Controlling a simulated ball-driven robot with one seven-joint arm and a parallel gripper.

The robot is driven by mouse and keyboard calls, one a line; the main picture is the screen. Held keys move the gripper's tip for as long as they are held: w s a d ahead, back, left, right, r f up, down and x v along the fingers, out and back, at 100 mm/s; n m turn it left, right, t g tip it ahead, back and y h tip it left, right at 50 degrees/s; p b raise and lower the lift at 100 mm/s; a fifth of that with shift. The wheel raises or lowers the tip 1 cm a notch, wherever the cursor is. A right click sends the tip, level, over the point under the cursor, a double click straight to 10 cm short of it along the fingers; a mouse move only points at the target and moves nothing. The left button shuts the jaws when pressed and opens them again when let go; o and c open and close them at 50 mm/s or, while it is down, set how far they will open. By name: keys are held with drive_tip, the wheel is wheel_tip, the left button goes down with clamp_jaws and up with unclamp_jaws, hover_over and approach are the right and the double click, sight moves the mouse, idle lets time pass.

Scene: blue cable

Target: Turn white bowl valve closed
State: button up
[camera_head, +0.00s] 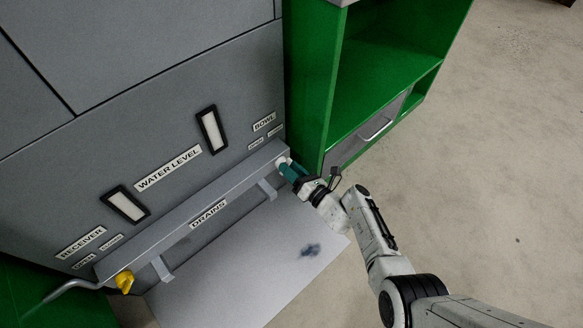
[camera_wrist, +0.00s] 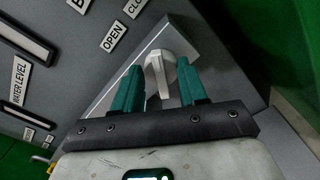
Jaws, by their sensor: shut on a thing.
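The white bowl valve (camera_wrist: 160,70) sits at the upper end of the grey drains bar. In the wrist view its handle lies between the two teal fingers of my gripper (camera_wrist: 165,88). My gripper is shut on the handle. The head view shows my gripper (camera_head: 291,170) reaching the valve (camera_head: 282,162) from the right. The fingers hide part of the valve there. The labels OPEN (camera_wrist: 112,39) and CLOSED (camera_wrist: 135,8), partly cut off, are on the panel above the valve in the wrist view.
A yellow valve (camera_head: 124,281) is at the lower left end of the drains bar (camera_head: 190,215). A grey plate (camera_head: 235,280) lies below the bar. A green cabinet (camera_head: 312,85) stands close behind my gripper. The floor (camera_head: 480,170) at right is clear.

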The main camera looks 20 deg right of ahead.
drive_tip(key=shift+f+m, duration=0.1)
drive_tip(key=shift+m, duration=0.7)
drive_tip(key=o, duration=1)
drive_tip(key=shift+d, duration=0.1)
drive_tip(key=shift+p+v, duration=2.35)
drive_tip(key=shift+v, duration=3.05)
